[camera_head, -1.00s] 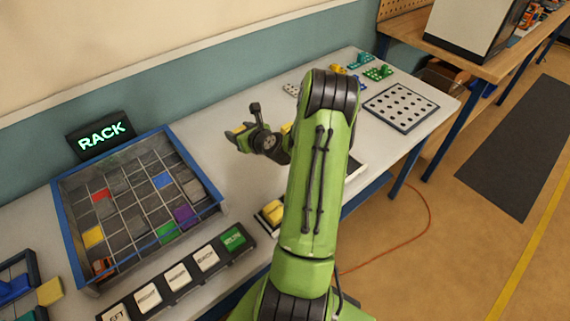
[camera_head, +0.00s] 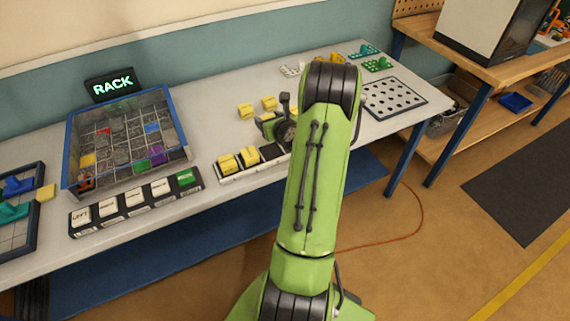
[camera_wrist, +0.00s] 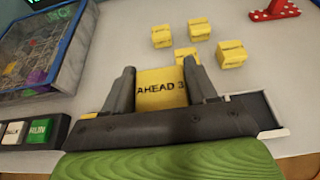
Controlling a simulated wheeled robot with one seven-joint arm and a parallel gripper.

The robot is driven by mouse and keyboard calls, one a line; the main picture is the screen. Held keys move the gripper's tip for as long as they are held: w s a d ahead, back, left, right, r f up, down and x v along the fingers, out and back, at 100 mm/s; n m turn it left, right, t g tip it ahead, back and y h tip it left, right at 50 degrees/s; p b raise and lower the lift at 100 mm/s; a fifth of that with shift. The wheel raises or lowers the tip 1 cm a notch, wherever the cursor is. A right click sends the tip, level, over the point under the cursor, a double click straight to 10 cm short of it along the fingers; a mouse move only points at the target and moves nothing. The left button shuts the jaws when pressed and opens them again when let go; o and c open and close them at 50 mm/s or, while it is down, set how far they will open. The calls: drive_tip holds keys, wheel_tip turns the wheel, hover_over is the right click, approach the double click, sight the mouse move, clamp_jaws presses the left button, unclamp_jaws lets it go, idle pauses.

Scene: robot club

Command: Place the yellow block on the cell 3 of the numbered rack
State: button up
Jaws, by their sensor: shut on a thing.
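My gripper (camera_wrist: 158,76) is shut on a yellow block (camera_wrist: 161,91) marked "AHEAD 3", which sits between the two fingers in the wrist view. In the head view the gripper is over the table, partly hidden by my arm. A long, low rack (camera_head: 258,168) with a pale front lies near the table's front edge and holds yellow blocks (camera_head: 227,163) in its left part. A dark part of the rack shows further right. Its right end (camera_wrist: 262,108) shows in the wrist view. I cannot read any cell numbers.
Several loose yellow blocks (camera_wrist: 199,28) lie beyond the gripper. A blue-framed grid box (camera_head: 70,148) with a RACK sign (camera_head: 112,84) and a button strip (camera_head: 135,203) stand to the left. A perforated white board (camera_head: 393,99) lies to the right.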

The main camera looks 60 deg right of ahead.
drive_tip(key=shift+s+a+f, duration=0.1)
drive_tip(key=shift+f, duration=0.25)
drive_tip(key=b, duration=0.3)
hover_over(270, 151)
wheel_tip(270, 151, down, 6)
drive_tip(key=shift+r, duration=0.1)
wheel_tip(270, 151, down, 4)
drive_tip(key=shift+f+b, duration=0.1)
drive_tip(key=shift+b, duration=0.45)
drive_tip(key=o, duration=0.8)
